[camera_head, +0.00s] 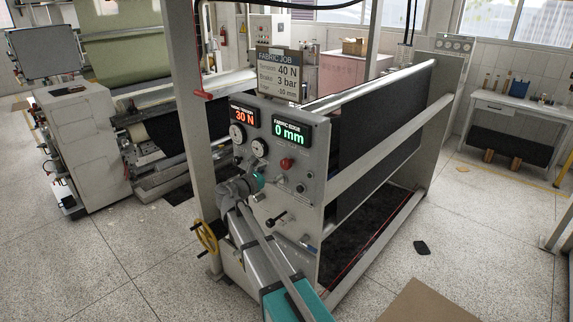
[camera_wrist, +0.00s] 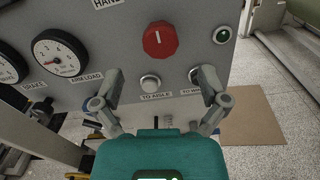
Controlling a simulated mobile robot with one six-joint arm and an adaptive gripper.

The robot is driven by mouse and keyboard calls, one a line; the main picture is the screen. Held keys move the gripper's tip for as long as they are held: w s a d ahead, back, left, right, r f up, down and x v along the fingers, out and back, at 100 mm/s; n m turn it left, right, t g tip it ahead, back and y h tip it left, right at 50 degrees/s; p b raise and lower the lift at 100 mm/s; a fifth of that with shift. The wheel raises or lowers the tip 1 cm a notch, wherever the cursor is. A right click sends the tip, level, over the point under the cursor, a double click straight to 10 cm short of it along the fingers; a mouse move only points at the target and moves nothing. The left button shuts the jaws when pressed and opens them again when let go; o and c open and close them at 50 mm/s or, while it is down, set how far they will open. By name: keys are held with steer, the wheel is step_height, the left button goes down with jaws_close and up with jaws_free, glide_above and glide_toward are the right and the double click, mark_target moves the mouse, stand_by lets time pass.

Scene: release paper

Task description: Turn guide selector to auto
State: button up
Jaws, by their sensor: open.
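The red round knob (camera_wrist: 158,40) is on the grey panel (camera_wrist: 195,20) in the wrist view. Its white mark points nearly straight up in the picture. A label that reads HAND (camera_wrist: 106,3) is cut off at the top edge, up and left of it; no AUTO label is visible. The knob also shows in the head view (camera_head: 287,163). My gripper (camera_wrist: 162,77) is open and empty, its fingers apart on either side below the knob, not touching it. In the head view my gripper (camera_head: 252,184) is in front of the panel, lower left of the knob.
Two gauges (camera_wrist: 68,53) are left of the knob. A green button (camera_wrist: 222,35) is to its right, and a pale button (camera_wrist: 150,82) is below it. In the head view a black lever (camera_head: 276,219) and a yellow handwheel (camera_head: 206,237) are nearby. Displays read 30 N and 0 mm.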

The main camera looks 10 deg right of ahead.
mark_target(284, 165)
steer(key=x, duration=0.7)
steer(key=shift+w+d, duration=0.2)
steer(key=shift+d, duration=0.05)
steer(key=c, duration=1.1)
